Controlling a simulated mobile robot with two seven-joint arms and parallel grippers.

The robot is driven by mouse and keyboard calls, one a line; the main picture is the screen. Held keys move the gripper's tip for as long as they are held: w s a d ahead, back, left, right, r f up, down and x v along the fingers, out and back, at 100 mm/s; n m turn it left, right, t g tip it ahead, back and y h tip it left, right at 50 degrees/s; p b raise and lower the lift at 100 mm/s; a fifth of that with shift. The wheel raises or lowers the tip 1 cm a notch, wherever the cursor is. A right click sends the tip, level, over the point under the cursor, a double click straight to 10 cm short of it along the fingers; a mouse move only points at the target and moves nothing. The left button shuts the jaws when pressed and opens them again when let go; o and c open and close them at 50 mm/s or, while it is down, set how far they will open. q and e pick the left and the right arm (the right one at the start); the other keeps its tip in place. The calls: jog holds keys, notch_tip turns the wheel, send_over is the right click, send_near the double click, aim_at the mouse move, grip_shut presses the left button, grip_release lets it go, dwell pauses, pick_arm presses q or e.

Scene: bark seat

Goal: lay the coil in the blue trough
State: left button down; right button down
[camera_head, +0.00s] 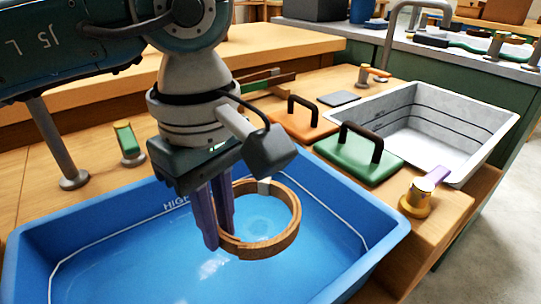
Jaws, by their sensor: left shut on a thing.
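The coil (285,243) is a brown wooden-looking ring with a small grey piece on its far side. My left gripper (222,238) has purple fingers, points down and is shut on the coil's left side. It holds the coil over the blue trough (383,238), which fills the lower part of the head view. The trough has a light line around its inner wall and a shiny bright blue inside. I cannot tell how far the coil is above the trough's floor. My right gripper is not in view.
A green-lidded block with a black handle (358,152) and an orange one (303,122) stand behind the trough. A white basin (450,125) is at the right. A yellow and purple tap-like piece (418,197) stands by the trough's right rim. A metal post (60,150) is at the left.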

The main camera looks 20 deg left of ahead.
pick_arm(q)
notch_tip(320, 180, down, 8)
jog(key=b, duration=0.6)
jog(key=shift+r, duration=0.15)
jog(key=c, duration=0.5)
grip_release()
notch_tip(320, 180, up, 14)
jog(key=p, duration=1)
jog(key=shift+r, duration=0.1)
